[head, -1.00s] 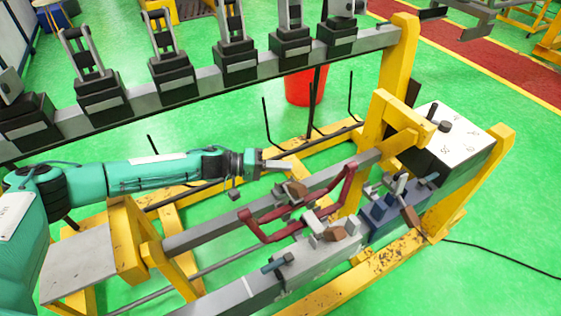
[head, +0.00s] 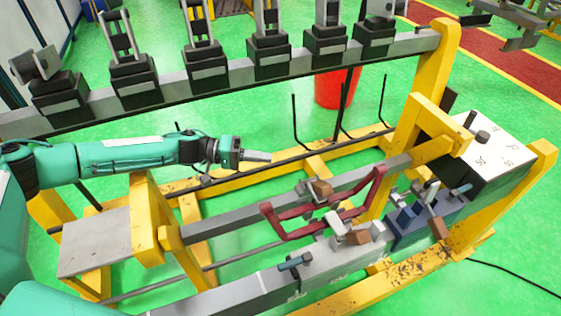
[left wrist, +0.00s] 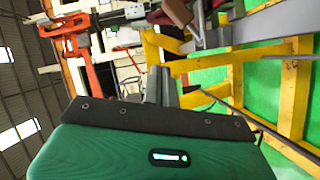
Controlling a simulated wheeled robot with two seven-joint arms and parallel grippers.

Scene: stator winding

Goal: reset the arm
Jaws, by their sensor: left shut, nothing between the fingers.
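My left gripper (head: 262,156) reaches in from the left, pointing right, shut and empty. It is above the yellow frame, to the upper left of the dark red coil (head: 293,234) and apart from it. The coil is a bent loop lying across the clamps on the grey rail of the winding machine. In the left wrist view my left gripper's fingers (left wrist: 160,85) show close together beyond its green body, with nothing between them. My right gripper is not in view.
A yellow frame (head: 480,222) carries the grey rails, clamps and a white-topped box (head: 500,142). Behind runs a beam (head: 222,88) with several black-based clamps. Thin black rods (head: 296,122) stand upright between. A red bin (head: 333,92) stands behind. Green floor (head: 500,265) is open at right.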

